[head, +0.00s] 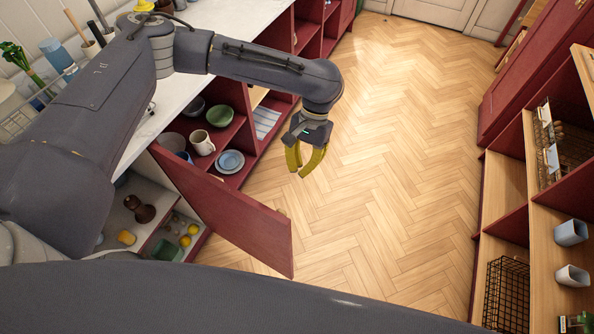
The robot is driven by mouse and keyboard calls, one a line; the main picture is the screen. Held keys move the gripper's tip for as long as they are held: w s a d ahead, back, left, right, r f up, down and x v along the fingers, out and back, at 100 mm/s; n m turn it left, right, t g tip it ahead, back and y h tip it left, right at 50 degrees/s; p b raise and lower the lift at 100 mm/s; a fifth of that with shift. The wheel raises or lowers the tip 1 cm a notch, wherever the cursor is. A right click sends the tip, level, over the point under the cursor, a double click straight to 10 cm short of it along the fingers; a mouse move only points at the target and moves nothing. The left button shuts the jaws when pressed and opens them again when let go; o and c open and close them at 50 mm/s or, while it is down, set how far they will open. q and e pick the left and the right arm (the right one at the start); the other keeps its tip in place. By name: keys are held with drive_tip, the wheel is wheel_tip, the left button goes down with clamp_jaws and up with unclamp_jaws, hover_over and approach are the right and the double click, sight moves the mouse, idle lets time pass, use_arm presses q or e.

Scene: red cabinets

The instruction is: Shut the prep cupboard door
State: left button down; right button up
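The prep cupboard door (232,215) is a red panel standing open, jutting from the counter front over the wood floor. Its free end is at the lower right, with what looks like a small knob at its top edge. My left gripper (299,174) has yellow fingers pointing down, with the tips close together and nothing between them. It hangs on the far side of the door, apart from it, in front of the open shelves. My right gripper is out of view.
Open red shelves hold a cream mug (202,142), a green bowl (220,115) and blue plates (230,161). Lemons (186,240) and a green cup (166,251) sit in the lower left compartment. Wooden shelving (507,180) stands at right. The floor (390,150) between is clear.

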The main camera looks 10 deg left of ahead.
use_arm(q)
drive_tip(key=s+a+f, duration=0.2)
drive_tip(key=s+f, duration=0.4)
drive_tip(key=f, duration=0.1)
drive_tip(key=shift+s+f, duration=0.2)
drive_tip(key=shift+s, duration=0.1)
idle(0.3)
